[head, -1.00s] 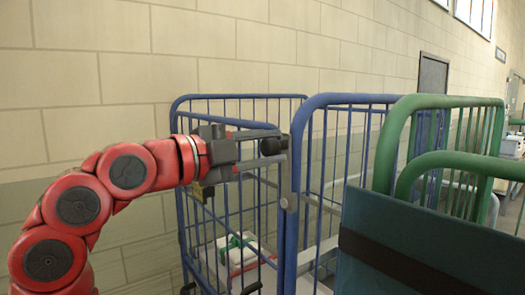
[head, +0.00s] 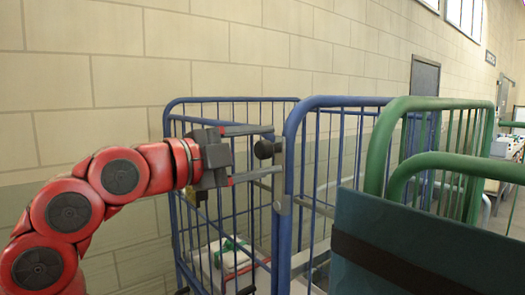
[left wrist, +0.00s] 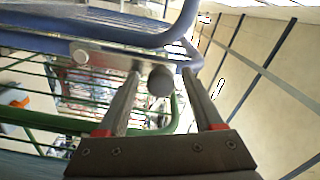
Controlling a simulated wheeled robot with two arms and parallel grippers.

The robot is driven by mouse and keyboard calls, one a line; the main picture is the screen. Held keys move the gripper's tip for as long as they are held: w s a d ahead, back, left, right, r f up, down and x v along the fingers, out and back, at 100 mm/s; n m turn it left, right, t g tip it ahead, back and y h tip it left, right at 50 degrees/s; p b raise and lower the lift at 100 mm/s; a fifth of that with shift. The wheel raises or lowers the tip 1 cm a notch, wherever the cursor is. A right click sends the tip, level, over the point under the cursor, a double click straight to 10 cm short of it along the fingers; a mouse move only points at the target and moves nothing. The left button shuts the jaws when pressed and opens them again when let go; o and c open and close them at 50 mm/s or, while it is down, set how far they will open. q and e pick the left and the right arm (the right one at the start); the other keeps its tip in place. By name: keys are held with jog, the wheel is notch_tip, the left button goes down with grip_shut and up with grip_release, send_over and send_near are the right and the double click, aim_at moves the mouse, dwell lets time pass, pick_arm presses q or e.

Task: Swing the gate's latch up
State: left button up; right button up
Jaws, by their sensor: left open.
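The blue cage gate (head: 290,165) stands in the middle of the head view. A dark round knob (head: 264,149), apparently the latch's handle, sits beside its near upright post. My left gripper (head: 277,150) is open, one finger above the knob and one below. In the left wrist view the grey knob (left wrist: 160,81) lies between the two open fingertips (left wrist: 160,72), with a gap visible on each side. My right gripper is not in view.
Green cage frames (head: 385,140) stand to the right, with a dark teal panel (head: 410,245) in front. A pale block wall (head: 120,60) runs behind. A white and green package (head: 232,252) lies low inside the blue cage.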

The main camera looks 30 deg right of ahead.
pick_arm(q)
jog(key=shift+a, duration=0.1)
jog(key=s+a+b, duration=0.1)
jog(key=a+b, duration=0.2)
jog(key=a, duration=1.4)
jog(key=shift+s, duration=0.2)
jog(key=shift+a, duration=0.1)
